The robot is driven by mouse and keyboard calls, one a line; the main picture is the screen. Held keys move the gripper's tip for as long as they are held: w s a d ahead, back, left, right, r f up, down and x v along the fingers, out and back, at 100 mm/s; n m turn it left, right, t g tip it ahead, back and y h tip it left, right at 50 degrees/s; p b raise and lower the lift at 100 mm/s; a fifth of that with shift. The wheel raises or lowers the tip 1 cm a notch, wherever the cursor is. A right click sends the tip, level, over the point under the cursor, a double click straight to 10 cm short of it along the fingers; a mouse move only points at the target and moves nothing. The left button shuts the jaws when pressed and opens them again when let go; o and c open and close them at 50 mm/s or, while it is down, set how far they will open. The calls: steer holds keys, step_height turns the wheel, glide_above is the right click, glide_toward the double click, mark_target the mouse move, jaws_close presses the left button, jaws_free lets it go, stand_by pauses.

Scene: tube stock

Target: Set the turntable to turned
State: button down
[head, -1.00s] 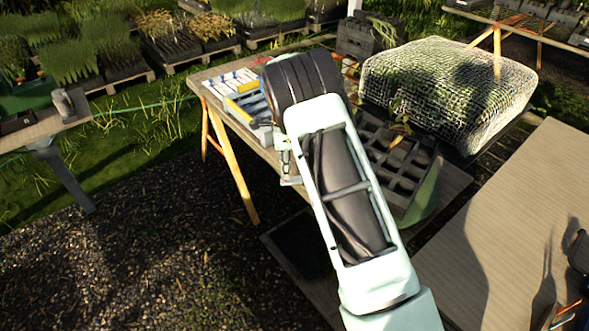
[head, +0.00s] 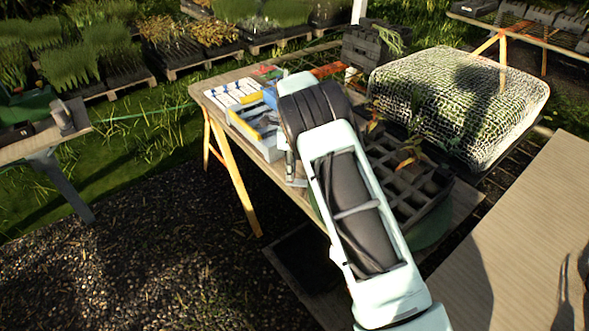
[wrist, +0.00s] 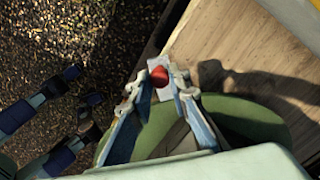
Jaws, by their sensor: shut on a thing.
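The turntable is a green round disc (head: 432,232) on the wooden table, partly hidden by my arm and by a dark celled tray (head: 437,187) with small plants on it. The disc also shows in the wrist view (wrist: 255,122), below my gripper. My gripper (wrist: 160,84) is shut on a small red knob (wrist: 159,75) near the table's edge. A pale plate (wrist: 166,48) shows just beyond the knob. How the knob joins the disc is hidden. In the head view my arm covers much of the disc, and the grip on the knob cannot be made out.
A grey box with yellow parts (head: 262,140) and a white-and-blue rack (head: 236,92) stand on the table, left of my arm. A netted plant block (head: 460,105) lies behind right. A bare board (head: 535,240) is at right. Gravel (head: 130,260) lies front left.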

steer(key=shift+w+d+r, duration=0.1)
steer(key=shift+w+r, duration=0.05)
steer(key=shift+w, duration=0.2)
steer(key=c, duration=1.8)
jaws_free()
steer(key=shift+r, duration=0.35)
step_height(320, 180, up, 11)
steer(key=shift+r, duration=0.1)
steer(key=shift+s, duration=0.15)
